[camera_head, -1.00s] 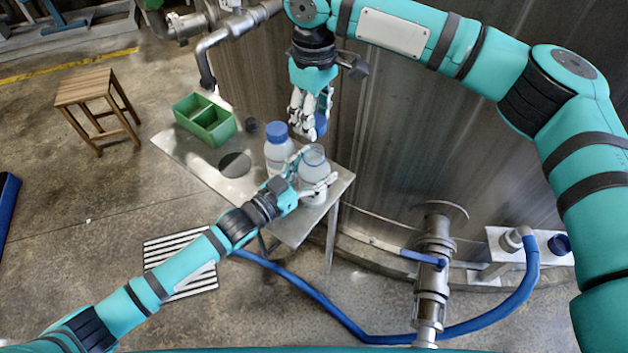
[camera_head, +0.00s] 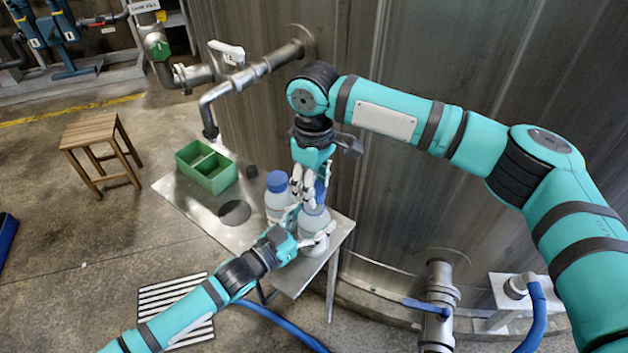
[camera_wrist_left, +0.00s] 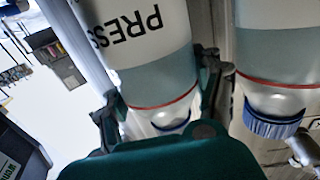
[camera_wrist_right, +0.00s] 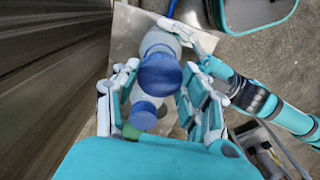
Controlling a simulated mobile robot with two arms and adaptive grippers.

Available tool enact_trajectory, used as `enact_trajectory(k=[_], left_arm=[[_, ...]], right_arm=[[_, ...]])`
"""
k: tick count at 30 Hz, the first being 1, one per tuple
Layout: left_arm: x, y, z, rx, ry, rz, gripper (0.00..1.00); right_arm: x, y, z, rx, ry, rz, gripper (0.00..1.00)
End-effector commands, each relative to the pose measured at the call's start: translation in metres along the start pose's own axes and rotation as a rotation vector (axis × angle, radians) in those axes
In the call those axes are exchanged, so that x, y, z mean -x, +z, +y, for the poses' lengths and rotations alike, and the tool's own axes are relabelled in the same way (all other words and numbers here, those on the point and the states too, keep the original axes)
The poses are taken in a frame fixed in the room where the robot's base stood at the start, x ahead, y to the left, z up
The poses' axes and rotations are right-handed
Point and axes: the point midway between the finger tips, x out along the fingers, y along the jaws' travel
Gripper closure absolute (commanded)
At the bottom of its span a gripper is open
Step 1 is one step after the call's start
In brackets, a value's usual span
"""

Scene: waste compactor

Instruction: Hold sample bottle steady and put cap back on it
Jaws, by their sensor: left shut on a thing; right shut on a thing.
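A clear sample bottle (camera_head: 313,221) stands upright near the right end of the metal table. My left gripper (camera_head: 306,236) is shut around it; in the left wrist view the held bottle (camera_wrist_left: 150,65) appears upside down between the fingers. My right gripper (camera_head: 311,192) points down over this bottle and is shut on a blue cap (camera_head: 320,190). The cap (camera_wrist_right: 160,73) shows between the fingers in the right wrist view. It is at or just above the bottle mouth; fingers hide whether they touch.
A second bottle (camera_head: 277,203) with a blue cap stands close to the left. A metal tank wall (camera_head: 420,190) rises behind.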

Motion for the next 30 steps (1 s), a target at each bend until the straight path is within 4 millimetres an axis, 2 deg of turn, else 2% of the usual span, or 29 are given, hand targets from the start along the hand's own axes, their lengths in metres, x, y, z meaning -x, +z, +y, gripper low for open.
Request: enact_trajectory(k=[12,22,30], left_arm=[[0.0,0.0,0.0,0.0,0.0,-0.001,0.92],[0.0,0.0,0.0,0.0,0.0,0.0,0.92],[0.0,0.0,0.0,0.001,0.0,0.0,0.92]], right_arm=[[0.0,0.0,0.0,0.0,0.0,0.0,0.66],[-0.016,0.0,-0.001,0.0,-0.001,-0.002,0.66],[-0.018,0.0,0.0,0.0,0.001,-0.001,0.66]])
